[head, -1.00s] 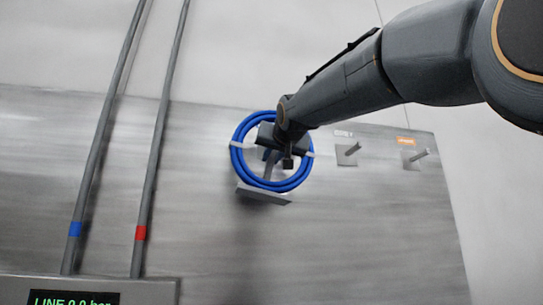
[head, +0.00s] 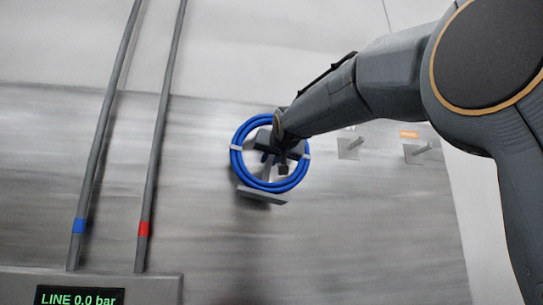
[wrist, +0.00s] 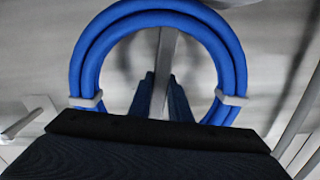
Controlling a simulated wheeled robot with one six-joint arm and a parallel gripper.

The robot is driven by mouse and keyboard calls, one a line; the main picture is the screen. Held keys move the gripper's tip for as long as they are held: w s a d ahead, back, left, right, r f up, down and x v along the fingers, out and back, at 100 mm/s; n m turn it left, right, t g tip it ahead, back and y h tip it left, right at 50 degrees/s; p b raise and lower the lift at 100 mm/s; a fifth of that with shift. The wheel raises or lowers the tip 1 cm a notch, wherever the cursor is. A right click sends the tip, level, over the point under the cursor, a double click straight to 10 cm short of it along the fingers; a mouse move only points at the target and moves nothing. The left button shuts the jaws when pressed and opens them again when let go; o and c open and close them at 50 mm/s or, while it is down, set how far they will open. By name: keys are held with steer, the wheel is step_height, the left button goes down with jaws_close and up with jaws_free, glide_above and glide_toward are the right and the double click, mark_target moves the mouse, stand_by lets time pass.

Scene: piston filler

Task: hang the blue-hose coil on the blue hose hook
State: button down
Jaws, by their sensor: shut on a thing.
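The blue-hose coil (head: 236,166) is a ring of blue hose with pale bands on both sides. It is upright in front of the grey wall panel. It fills the upper part of the wrist view (wrist: 84,62). My gripper (head: 272,157) reaches into the ring, its dark fingers (wrist: 161,92) shut on a grey bar that crosses the coil. A grey plate (head: 262,195) is at the coil's lower edge. I cannot tell the gap between coil and panel. No blue-marked hook is visible; the coil and my arm cover part of the panel.
Two hooks on square plates, a left one (head: 349,147) and a right one (head: 417,151) under an orange label, stand right of the coil. Two pipes with a blue band (head: 79,226) and a red band (head: 143,229) stand left. A "LINE 0.0 bar" display (head: 79,297) is at lower left.

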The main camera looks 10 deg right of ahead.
steer(key=shift+w+r+p, duration=0.15)
steer(key=shift+w+p, duration=0.65)
steer(key=shift+w, duration=0.6)
steer(key=shift+w+f+b, duration=0.45)
steer(key=shift+w, duration=0.2)
steer(key=shift+f, duration=0.1)
